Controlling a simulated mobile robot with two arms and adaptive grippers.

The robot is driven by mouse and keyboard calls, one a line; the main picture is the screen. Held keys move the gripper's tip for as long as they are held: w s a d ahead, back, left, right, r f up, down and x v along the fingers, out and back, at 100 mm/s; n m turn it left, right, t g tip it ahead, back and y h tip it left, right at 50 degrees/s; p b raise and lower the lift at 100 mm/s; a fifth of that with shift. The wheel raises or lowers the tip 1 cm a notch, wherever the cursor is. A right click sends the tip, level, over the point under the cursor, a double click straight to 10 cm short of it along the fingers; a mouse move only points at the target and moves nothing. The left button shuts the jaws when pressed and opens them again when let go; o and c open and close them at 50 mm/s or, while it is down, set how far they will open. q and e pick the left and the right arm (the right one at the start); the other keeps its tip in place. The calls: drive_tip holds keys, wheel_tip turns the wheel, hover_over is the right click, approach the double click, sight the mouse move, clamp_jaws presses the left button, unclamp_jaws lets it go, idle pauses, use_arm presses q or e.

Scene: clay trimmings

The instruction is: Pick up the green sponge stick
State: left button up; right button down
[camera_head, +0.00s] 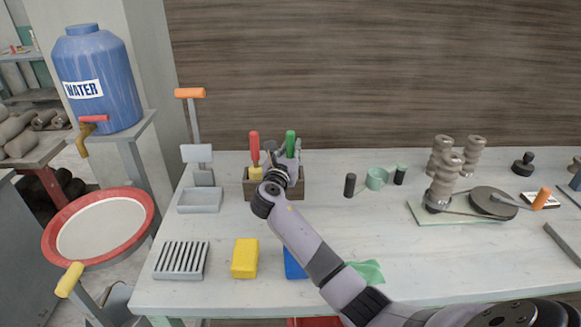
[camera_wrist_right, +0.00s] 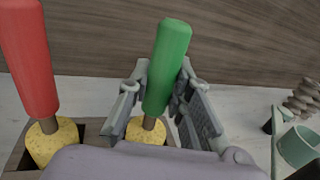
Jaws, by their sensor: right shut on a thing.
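The green sponge stick has an upright green handle (camera_head: 291,143) in the head view, at the right side of a wooden holder (camera_head: 297,188). In the right wrist view, the green handle (camera_wrist_right: 168,60) stands in the middle, with its yellow sponge (camera_wrist_right: 147,131) below, in the holder. My right gripper (camera_head: 284,162) is at the holder, its two fingers on either side of the green handle and shut on it. The lower part of the sponge is hidden by my gripper. My left gripper is not in view.
A red sponge stick (camera_head: 254,145) stands close left in the same holder. A dark cylinder (camera_head: 350,185) and a green cup (camera_head: 376,178) stand to the right. A yellow block (camera_head: 245,258) and a slotted grey rack (camera_head: 181,260) lie nearer the front edge.

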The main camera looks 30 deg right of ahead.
drive_tip(key=shift+r, duration=0.1)
wheel_tip(320, 180, up, 20)
drive_tip(key=shift+p, duration=0.35)
drive_tip(key=shift+f, duration=0.2)
idle(0.6)
